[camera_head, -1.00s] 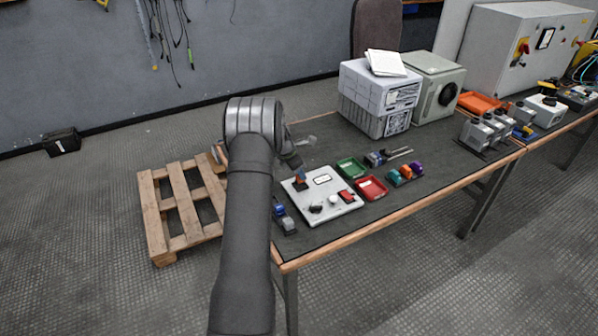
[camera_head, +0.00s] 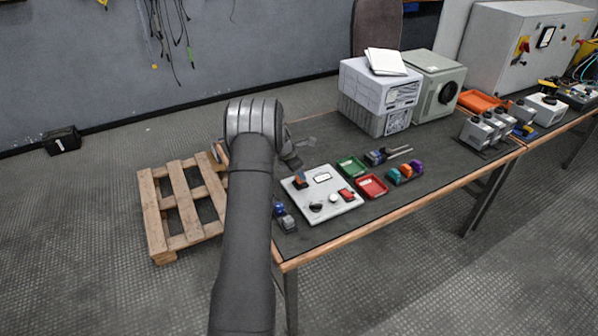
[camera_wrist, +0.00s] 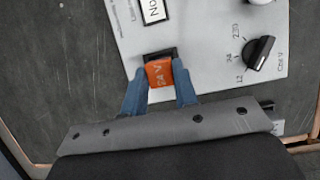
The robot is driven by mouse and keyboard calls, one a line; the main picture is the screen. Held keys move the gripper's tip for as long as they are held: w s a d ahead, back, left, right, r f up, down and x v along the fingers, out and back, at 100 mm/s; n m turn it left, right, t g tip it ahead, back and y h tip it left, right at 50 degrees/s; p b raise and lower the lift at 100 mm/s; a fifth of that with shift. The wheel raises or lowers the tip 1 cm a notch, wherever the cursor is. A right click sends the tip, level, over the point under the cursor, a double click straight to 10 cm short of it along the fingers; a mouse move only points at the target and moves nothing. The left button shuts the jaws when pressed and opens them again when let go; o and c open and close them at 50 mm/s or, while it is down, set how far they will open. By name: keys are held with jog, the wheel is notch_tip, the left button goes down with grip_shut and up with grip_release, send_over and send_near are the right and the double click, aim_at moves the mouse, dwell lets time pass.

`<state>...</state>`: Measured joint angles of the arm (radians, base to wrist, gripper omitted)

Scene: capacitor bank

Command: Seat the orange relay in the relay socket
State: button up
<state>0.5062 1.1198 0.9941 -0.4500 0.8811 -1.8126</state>
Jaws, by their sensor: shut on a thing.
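The orange relay (camera_wrist: 159,73), marked 24 V, is between the blue fingers of my gripper (camera_wrist: 159,68) in the wrist view. My gripper is shut on it, one finger on each side. The black relay socket (camera_wrist: 160,54) shows just beyond the relay's far edge on the light grey panel (camera_wrist: 205,45). The relay covers part of the socket, and I cannot tell how deep it sits. In the head view the relay (camera_head: 299,178) is a small orange spot at the panel's (camera_head: 335,203) left side, below my wrist.
The panel carries a black knob (camera_wrist: 260,52) right of the relay and a white label window (camera_wrist: 154,9) beyond it. In the head view a green tray (camera_head: 352,167) and a red tray (camera_head: 371,186) lie right of the panel. Blue and grey parts (camera_head: 285,218) lie at its left.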

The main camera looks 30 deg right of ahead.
jog(key=shift+f, duration=0.5)
dwell(1.1)
jog(key=o, duration=1.1)
jog(key=shift+c, duration=0.2)
jog(key=shift+r, duration=4)
jog(key=shift+f, duration=0.1)
jog(key=shift+f, duration=3.95)
jog(key=shift+r, duration=0.1)
